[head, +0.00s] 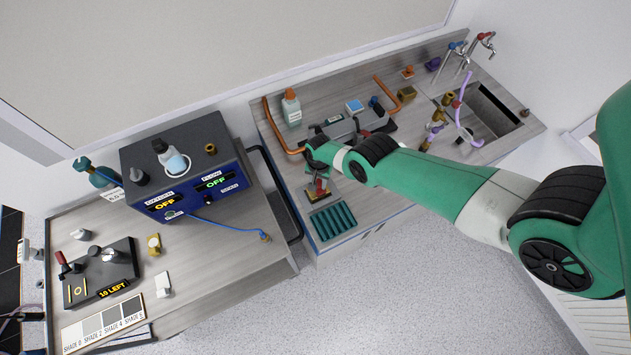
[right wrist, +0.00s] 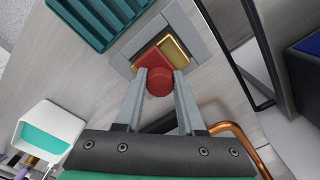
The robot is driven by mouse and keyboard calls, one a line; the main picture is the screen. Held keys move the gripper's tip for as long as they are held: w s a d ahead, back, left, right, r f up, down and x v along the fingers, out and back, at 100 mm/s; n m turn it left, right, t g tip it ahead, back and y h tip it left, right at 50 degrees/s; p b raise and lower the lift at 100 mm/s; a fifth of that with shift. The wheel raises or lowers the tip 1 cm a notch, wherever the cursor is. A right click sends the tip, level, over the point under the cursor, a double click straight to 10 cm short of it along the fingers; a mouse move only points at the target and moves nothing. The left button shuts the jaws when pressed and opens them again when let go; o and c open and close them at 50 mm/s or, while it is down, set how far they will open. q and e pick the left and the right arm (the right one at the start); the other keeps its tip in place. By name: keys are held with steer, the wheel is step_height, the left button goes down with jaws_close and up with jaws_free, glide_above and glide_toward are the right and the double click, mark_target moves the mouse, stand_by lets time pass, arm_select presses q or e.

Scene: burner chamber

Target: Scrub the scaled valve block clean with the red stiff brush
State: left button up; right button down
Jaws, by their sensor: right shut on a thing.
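The brush's flat red body lies over part of a brass-coloured block, which looks like the valve block (right wrist: 176,52). This block sits inside a grey square frame (right wrist: 187,25). Whether the bristles touch it is hidden. Its surface is too small to judge for scale. My left gripper is not in view.
A teal ribbed tray (head: 333,222) lies just in front of the frame. A copper pipe (head: 272,125), a white bottle with an orange cap (head: 291,107) and a sink (head: 492,108) are further back. A blue-black control box (head: 180,165) stands on the left bench.

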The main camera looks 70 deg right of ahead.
steer(key=shift+s+d, duration=0.55)
steer(key=shift+w+a+f, duration=0.1)
steer(key=shift+w+a, duration=1.05)
steer(key=shift+a, duration=0.05)
steer(key=shift+s+d, duration=0.55)
steer(key=shift+d, duration=0.1)
steer(key=shift+s+d, duration=0.55)
steer(key=shift+s, duration=0.1)
steer(key=shift+w+a, duration=0.55)
steer(key=shift+w, duration=0.05)
steer(key=shift+w+a, duration=0.6)
steer(key=shift+a, duration=0.05)
